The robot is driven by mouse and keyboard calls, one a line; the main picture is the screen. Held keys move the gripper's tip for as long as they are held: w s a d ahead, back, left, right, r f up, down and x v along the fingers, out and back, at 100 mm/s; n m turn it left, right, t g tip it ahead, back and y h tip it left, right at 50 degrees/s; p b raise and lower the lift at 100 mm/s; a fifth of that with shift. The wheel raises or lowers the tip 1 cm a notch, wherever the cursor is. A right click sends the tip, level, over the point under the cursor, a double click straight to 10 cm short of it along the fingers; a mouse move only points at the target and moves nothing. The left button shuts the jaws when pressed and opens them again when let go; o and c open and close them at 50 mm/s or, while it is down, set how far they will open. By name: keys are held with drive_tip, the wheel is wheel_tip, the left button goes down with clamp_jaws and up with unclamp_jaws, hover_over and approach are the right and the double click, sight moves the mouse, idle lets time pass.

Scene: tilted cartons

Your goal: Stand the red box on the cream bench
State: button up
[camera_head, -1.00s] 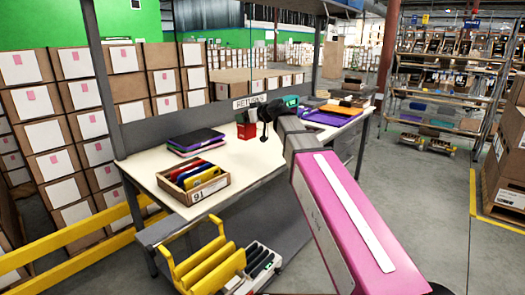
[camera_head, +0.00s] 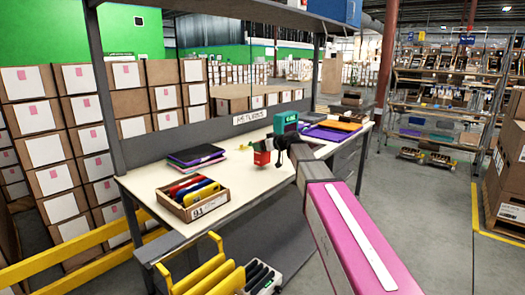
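The small red box (camera_head: 262,157) is at the middle of the cream bench (camera_head: 235,180), just left of my gripper. Whether it rests on the top, stands upright or is tilted is too small to tell. My dark gripper (camera_head: 279,147) is at the end of my grey and pink arm, over the bench. It is right against the box in the picture, and its fingers are too small and overlapped to show whether they are open or shut on it.
A carton tray (camera_head: 197,210) of coloured folders sits at the bench's front left, with stacked folders (camera_head: 196,155) behind. A teal box (camera_head: 285,122) and purple and orange folders stand at the right. Yellow racks (camera_head: 210,275) are below the front edge. Bare bench top lies between.

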drive_tip(key=shift+f, duration=1.15)
drive_tip(key=o, duration=1.1)
drive_tip(key=v, duration=1.2)
drive_tip(key=shift+r, duration=0.1)
